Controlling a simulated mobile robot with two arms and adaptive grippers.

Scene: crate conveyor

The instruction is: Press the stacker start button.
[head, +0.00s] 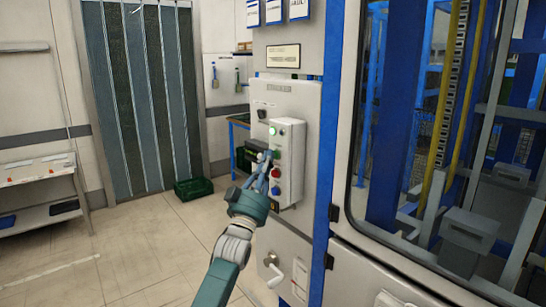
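A pale grey control box (289,160) is mounted on the cabinet front, with a column of buttons or lamps. A green one (273,131) is at the top, a red one (276,173) lower down and a blue one (275,190) near the bottom. The labels are too small to read, so I cannot tell which is the stacker start button. My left gripper (266,156) reaches up from below, its fingers close together and empty. Its tips are at the box's middle-upper buttons and partly hide them; I cannot tell if they touch. My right gripper is out of view.
A windowed stacker enclosure (343,130) with a blue frame stands right of the cabinet. A handle (272,268) sticks out below the box. A green crate (194,188) is on the floor, and a bench (40,215) stands at left. The floor between is clear.

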